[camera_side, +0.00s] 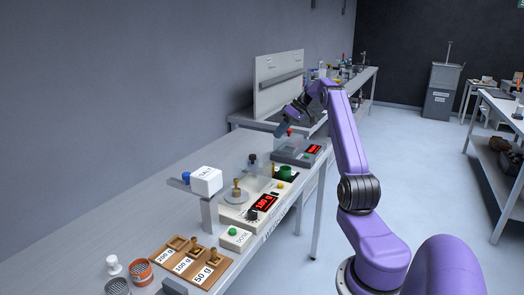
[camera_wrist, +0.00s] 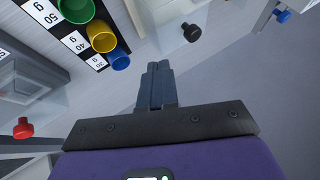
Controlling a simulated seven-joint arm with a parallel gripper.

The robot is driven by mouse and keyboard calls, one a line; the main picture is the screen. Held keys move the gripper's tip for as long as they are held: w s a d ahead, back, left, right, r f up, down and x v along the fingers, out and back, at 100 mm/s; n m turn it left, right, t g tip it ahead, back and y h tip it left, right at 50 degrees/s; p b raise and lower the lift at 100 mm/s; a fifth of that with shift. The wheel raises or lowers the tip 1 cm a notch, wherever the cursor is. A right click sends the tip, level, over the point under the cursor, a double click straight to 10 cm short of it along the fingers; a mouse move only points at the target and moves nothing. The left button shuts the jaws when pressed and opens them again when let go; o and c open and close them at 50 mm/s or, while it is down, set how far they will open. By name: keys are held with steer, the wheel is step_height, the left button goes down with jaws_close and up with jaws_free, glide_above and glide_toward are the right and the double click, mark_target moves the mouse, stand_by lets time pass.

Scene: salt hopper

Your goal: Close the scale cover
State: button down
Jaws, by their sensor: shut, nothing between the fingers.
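The near scale (camera_side: 232,212) has a red display reading 100 g and a brass weight (camera_side: 236,188) on its round pan. A clear cover with a black knob (camera_side: 252,158) stands at its back; I cannot tell how far it is open. A black knob (camera_wrist: 192,32) on a clear box also shows in the wrist view. A second grey scale (camera_side: 285,156) with a red display stands behind, with a red knob (camera_side: 289,132) above it; a red knob (camera_wrist: 23,128) is at the wrist view's left. My gripper (camera_side: 281,131) is shut and empty above the second scale, fingertips (camera_wrist: 158,67) apart from both knobs.
A white SALT box (camera_side: 206,181) stands on a post left of the near scale. A wooden weight tray (camera_side: 187,262) and cups (camera_side: 139,272) are in front. Coloured cups (camera_wrist: 102,36) stand by gram labels. A tall pale panel (camera_side: 279,82) rises behind.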

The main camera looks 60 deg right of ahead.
steer(key=x, duration=0.7)
glide_above(261, 161)
steer(key=shift+s+d+f, duration=0.1)
steer(key=shift+d+f, duration=0.05)
steer(key=a, duration=1.2)
steer(key=shift+a, duration=0.4)
